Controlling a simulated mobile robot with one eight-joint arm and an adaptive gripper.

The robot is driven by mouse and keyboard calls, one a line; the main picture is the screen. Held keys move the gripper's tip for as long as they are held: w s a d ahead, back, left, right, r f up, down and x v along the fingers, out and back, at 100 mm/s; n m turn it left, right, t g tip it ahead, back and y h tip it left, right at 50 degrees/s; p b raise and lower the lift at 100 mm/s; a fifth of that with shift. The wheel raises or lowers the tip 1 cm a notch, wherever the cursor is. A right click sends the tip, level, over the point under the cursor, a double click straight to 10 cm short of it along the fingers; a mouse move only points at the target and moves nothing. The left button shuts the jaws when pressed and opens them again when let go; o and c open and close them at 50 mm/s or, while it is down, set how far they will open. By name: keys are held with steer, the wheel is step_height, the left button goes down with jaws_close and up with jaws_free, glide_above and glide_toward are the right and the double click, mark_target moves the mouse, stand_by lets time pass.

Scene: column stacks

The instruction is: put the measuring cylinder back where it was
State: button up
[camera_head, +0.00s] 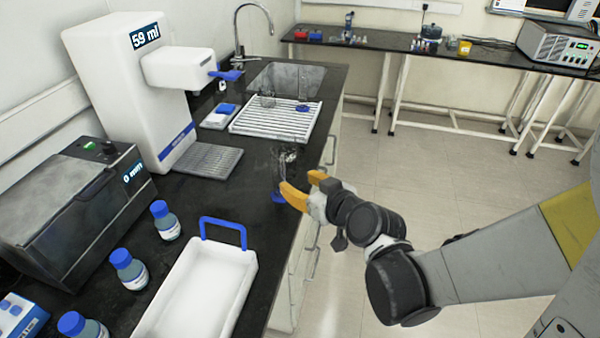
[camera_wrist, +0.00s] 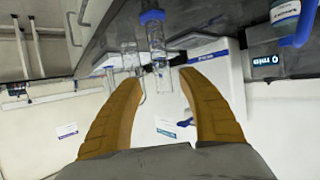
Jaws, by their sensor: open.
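The clear measuring cylinder (camera_head: 284,160) stands on the black counter near its front edge. Its blue base (camera_head: 278,197) shows partly behind one of my fingers. My gripper (camera_head: 297,180) is open beside it, with orange fingers. In the wrist view, which is upside down, the cylinder (camera_wrist: 157,37) stands beyond and between the spread fingertips of my gripper (camera_wrist: 150,77), with its blue base at the top. No finger clearly grips it.
A white dispenser (camera_head: 120,80) reading 59 ml stands behind, with a grey grille (camera_head: 205,160) in front. A white slatted rack (camera_head: 255,125) lies by the sink (camera_head: 290,78). A white tray (camera_head: 195,300) with a blue handle and several blue-capped bottles (camera_head: 128,270) fill the near counter.

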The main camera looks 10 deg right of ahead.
steer(key=s+d+r+m+g+h, duration=0.3)
steer(key=s+d+m+g+h, duration=0.2)
steer(key=s+d, duration=0.8)
steer(key=s, duration=0.4)
steer(key=shift+d+h, duration=0.3)
steer(key=shift+h, duration=0.1)
steer(key=shift+s, duration=0.1)
